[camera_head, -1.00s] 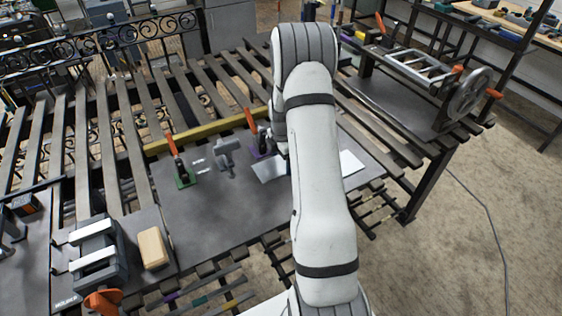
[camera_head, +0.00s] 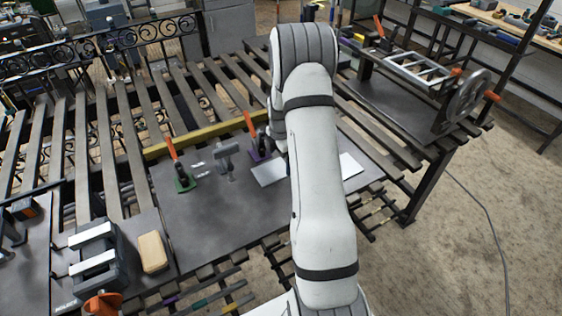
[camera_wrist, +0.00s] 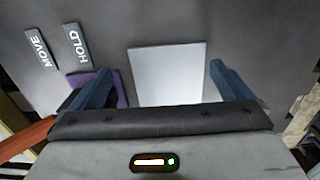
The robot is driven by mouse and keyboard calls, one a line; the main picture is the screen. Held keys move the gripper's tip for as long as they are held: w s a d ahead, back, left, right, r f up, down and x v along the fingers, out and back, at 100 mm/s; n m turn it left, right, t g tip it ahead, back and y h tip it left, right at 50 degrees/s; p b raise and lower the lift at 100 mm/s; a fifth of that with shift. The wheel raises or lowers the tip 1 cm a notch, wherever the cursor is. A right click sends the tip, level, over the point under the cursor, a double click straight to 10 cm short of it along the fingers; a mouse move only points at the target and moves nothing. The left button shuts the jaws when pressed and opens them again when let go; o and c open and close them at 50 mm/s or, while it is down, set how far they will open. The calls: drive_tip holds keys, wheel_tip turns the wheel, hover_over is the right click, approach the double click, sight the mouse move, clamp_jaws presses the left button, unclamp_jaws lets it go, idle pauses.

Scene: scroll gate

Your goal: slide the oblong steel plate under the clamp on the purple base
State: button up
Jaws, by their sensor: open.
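The steel plate (camera_head: 269,173) lies flat on the dark table, partly hidden behind my arm in the head view. In the wrist view the plate (camera_wrist: 168,75) is pale and lies between my open fingers, with a gap to each. My gripper (camera_wrist: 162,70) has blue fingers spread wide; in the head view it is hidden by my arm. The clamp on the purple base (camera_head: 256,154) has an orange handle, raised upright, and stands left of the plate. In the wrist view the purple base (camera_wrist: 120,88) is partly behind my left finger. I cannot tell whether they touch.
A clamp on a green base (camera_head: 185,183) and a grey stand (camera_head: 227,158) are farther left. HOLD (camera_wrist: 77,44) and MOVE (camera_wrist: 40,49) labels lie on the table. A yellow bar (camera_head: 195,137) runs behind. A wooden block (camera_head: 152,251) is front left. The table front is clear.

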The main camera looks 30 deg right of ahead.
sight(281, 167)
wheel_tip(281, 167, up, 6)
drive_tip(key=p, duration=0.2)
drive_tip(key=shift+s+r+p, duration=0.2)
drive_tip(key=shift+s+p, duration=0.1)
drive_tip(key=shift+s, duration=0.05)
drive_tip(key=shift+a, duration=0.1)
drive_tip(key=shift+s+f, duration=0.1)
drive_tip(key=shift+s, duration=0.05)
